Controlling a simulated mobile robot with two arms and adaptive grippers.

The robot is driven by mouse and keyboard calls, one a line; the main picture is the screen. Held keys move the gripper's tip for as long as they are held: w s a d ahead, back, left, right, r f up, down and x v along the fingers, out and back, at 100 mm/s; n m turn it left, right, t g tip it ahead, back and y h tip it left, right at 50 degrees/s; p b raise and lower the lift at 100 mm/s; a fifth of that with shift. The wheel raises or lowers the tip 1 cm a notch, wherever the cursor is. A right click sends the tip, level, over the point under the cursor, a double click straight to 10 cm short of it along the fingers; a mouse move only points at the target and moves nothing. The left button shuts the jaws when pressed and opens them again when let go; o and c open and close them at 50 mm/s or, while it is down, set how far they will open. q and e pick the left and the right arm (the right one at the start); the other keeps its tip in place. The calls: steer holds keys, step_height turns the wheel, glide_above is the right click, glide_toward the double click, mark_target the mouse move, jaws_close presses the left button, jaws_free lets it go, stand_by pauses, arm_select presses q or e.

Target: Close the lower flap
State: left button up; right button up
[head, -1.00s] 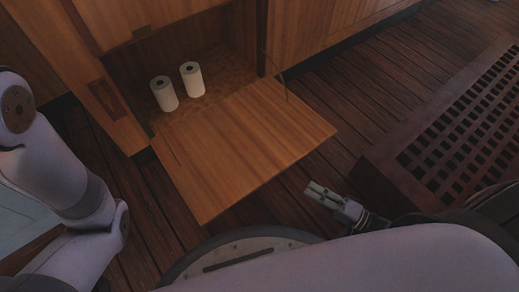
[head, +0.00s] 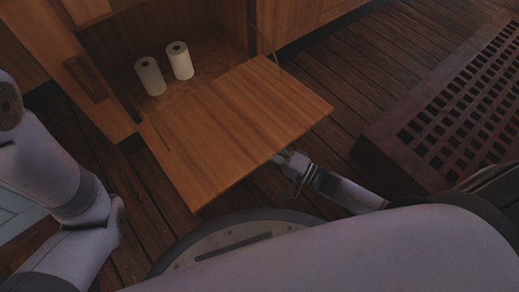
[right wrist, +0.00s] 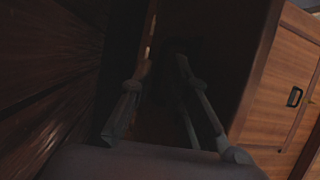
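The lower flap (head: 235,125) is a wooden panel folded down and open in front of the cabinet, lying roughly level above the floor. My right gripper (head: 282,157) is at the flap's front edge, near its right corner, with its fingertips partly hidden under the edge. In the right wrist view the two fingers of my right gripper (right wrist: 163,65) stand apart with nothing clearly held between them. That view is dark, and I cannot tell whether they touch the flap. My left arm shows at the left of the head view, but its gripper is out of frame.
Two white paper rolls (head: 150,76) (head: 180,60) stand inside the open cabinet compartment. A thin stay (head: 270,50) runs by the flap's right side. A dark grating (head: 450,115) lies to the right. Plank floor (head: 350,75) is free between them.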

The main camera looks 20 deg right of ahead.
steer(key=shift+w+a+r, duration=0.1)
steer(key=shift+w+a, duration=0.2)
steer(key=shift+c, duration=0.2)
jaws_close()
stand_by(0.4)
